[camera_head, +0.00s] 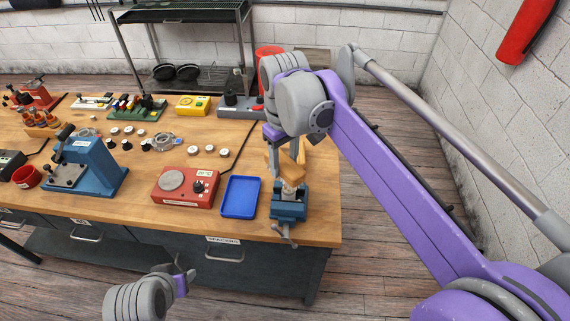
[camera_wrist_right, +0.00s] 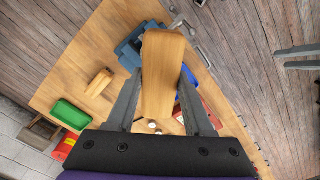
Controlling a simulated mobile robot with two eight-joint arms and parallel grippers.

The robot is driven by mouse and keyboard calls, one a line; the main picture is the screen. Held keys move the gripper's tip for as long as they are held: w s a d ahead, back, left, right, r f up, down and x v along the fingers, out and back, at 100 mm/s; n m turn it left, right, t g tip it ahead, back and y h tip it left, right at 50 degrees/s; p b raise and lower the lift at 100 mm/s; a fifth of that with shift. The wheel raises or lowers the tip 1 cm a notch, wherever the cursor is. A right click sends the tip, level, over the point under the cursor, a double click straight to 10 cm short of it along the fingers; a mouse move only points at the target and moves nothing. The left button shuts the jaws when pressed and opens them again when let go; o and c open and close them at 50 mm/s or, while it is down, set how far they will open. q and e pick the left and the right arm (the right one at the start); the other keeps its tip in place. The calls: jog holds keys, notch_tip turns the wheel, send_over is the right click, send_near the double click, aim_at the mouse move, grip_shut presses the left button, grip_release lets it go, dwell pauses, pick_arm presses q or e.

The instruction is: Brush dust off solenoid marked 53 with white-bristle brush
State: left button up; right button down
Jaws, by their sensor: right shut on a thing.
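My right gripper (camera_head: 272,137) is shut on a wooden-handled brush (camera_head: 271,160), above the blue vise (camera_head: 289,208) at the table's right front corner. The brush's broad wooden body (camera_wrist_right: 163,75) lies between the two fingers in the right wrist view; I cannot make out its bristle colour. A small pale metallic part (camera_head: 291,190), perhaps the solenoid, stands at the vise below the brush; no number on it is readable, and I cannot tell whether the brush touches it. My left gripper (camera_head: 184,273) is empty and open, low in front of the table.
A blue tray (camera_head: 240,197) lies left of the vise, with a red device (camera_head: 186,187) beside it. A blue press (camera_head: 86,165) stands further left. Another wooden piece (camera_wrist_right: 98,82) is on the table beyond the vise. Several small round parts lie mid-table.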

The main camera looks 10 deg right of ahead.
aim_at(284, 160)
jog(key=shift+r+p, duration=0.65)
jog(key=shift+r, duration=0.9)
pick_arm(q)
jog(key=shift+w+d+r, duration=0.1)
jog(key=shift+w+r, duration=0.1)
jog(key=shift+r, duration=0.35)
jog(key=shift+w+r, duration=0.2)
jog(key=shift+r, duration=0.35)
jog(key=shift+s, duration=0.1)
pick_arm(e)
jog(key=shift+f, duration=0.1)
